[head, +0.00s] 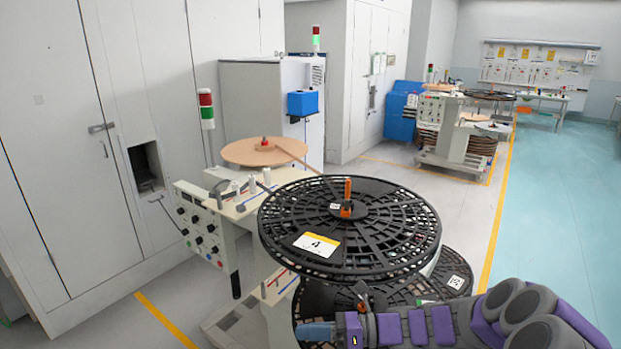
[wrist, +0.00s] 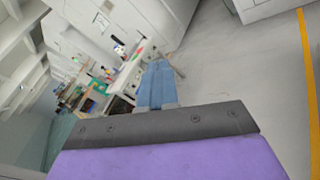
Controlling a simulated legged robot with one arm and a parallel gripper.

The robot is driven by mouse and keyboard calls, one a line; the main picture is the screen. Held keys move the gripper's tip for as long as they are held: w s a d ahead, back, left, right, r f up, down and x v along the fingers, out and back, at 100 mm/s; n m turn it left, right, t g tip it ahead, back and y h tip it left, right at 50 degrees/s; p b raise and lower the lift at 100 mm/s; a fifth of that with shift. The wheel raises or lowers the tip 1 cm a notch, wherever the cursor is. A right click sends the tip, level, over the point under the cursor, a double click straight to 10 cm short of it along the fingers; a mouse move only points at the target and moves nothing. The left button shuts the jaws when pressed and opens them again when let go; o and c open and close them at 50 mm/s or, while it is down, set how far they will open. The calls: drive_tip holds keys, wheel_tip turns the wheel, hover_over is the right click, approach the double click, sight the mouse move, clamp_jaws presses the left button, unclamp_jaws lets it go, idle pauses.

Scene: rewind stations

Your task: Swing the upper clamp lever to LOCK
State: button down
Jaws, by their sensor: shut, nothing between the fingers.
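The upper clamp lever (head: 347,191) is an orange handle standing up at the hub of the upper black reel (head: 290,237). LOCK markings are too small to read. My gripper (head: 305,332) is at the bottom of the head view, well below and to the left of the lever, near the lower black reel (head: 432,285). Its blue fingers also show in the wrist view (wrist: 157,82), closed together with nothing between them. The gripper is not touching the upper lever. The upper lever does not show clearly in the wrist view.
A second orange lever (head: 362,305) is at the lower reel's hub, close to my arm. A control panel (head: 201,228) with knobs and a tan disc (head: 262,152) stand to the left. Open floor (head: 561,190) lies to the right, past a yellow line.

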drive_tip(key=s+a+r+n+g+h, duration=0.1)
drive_tip(key=s+n+g+h, duration=0.25)
drive_tip(key=s+n, duration=0.55)
drive_tip(key=s+r+n+g+h, duration=0.2)
drive_tip(key=s+n+h, duration=0.35)
drive_tip(key=s, duration=0.45)
drive_tip(key=s+d+n+t+h, duration=0.3)
drive_tip(key=s+d+n+h, duration=0.5)
drive_tip(key=d, duration=0.7)
drive_tip(key=s+n, duration=0.2)
drive_tip(key=s, duration=0.2)
drive_tip(key=shift+f, duration=0.35)
